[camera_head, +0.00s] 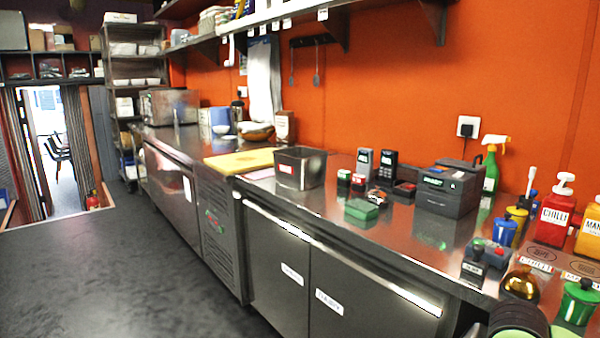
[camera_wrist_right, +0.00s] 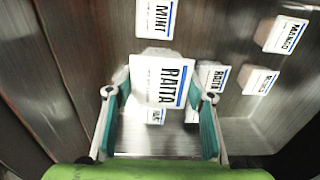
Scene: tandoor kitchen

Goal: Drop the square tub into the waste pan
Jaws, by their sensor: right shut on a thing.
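A square white tub (camera_wrist_right: 160,82) with a RAITA label is between the teal fingers of my right gripper (camera_wrist_right: 160,96) in the right wrist view. The gripper is shut on it. Several similar tubs lie around it on a metal surface: a MINT tub (camera_wrist_right: 155,18) above, another RAITA tub (camera_wrist_right: 212,75) just right of it, and MANGO tubs (camera_wrist_right: 282,35) farther right. A dark square pan (camera_head: 300,168) with a red-and-white label stands on the counter in the head view; I cannot read whether it is the waste pan.
The steel counter (camera_head: 335,185) runs along the orange wall. A yellow board (camera_head: 240,161) lies left of the dark pan. A green block (camera_head: 361,209), a dark box (camera_head: 448,188) and red and yellow pump bottles (camera_head: 555,212) stand to the right. The floor (camera_head: 110,270) at left is clear.

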